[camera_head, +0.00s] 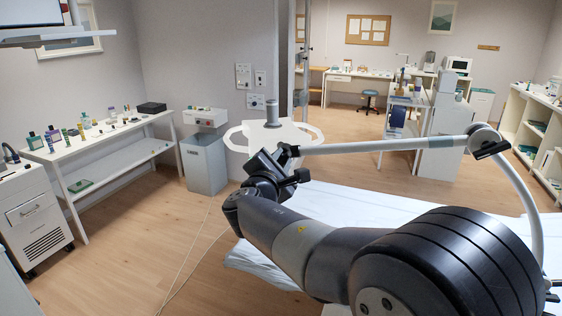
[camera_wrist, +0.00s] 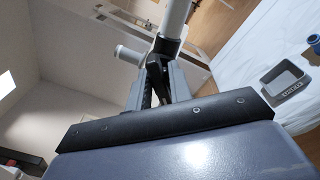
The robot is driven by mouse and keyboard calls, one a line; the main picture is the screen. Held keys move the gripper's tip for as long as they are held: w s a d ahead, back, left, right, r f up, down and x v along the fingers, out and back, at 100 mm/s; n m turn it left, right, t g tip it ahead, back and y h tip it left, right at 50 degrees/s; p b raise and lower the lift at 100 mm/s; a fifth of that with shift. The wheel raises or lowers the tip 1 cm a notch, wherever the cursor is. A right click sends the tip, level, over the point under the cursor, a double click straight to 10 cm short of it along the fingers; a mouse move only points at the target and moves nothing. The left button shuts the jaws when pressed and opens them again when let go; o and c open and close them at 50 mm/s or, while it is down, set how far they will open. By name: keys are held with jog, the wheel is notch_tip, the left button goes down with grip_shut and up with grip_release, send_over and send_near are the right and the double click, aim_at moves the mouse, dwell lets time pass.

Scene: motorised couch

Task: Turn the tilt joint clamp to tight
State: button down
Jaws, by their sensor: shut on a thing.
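A white lamp-like head (camera_head: 240,136) with an open ring frame hangs at the end of a white arm tube (camera_head: 380,146) above the couch. My gripper (camera_head: 290,158) is at the left end of this tube, by the head. In the wrist view my gripper (camera_wrist: 158,78) has its fingers closed around a small dark part, apparently the tilt joint clamp (camera_wrist: 157,64), just below a white tube (camera_wrist: 174,20). The fingers hide much of the clamp, so its turn position cannot be read. Another joint (camera_head: 484,134) with a dark lever is at the tube's right end.
The couch (camera_head: 340,205) with a white cover lies below and behind my arm. A grey bin-like cabinet (camera_head: 204,163) and a long side table (camera_head: 105,135) with small items stand to the left. Wooden floor is open between them.

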jog(key=n, duration=0.3)
jog(key=shift+r+p, duration=0.1)
jog(key=shift+p, duration=0.2)
jog(key=shift+a+n+p, duration=0.15)
jog(key=shift+n+p, duration=0.25)
jog(key=shift+n, duration=1.3)
jog(key=c, duration=1.3)
grip_release()
jog(key=b+v, duration=0.3)
jog(key=v, duration=0.7)
jog(key=shift+s, duration=0.35)
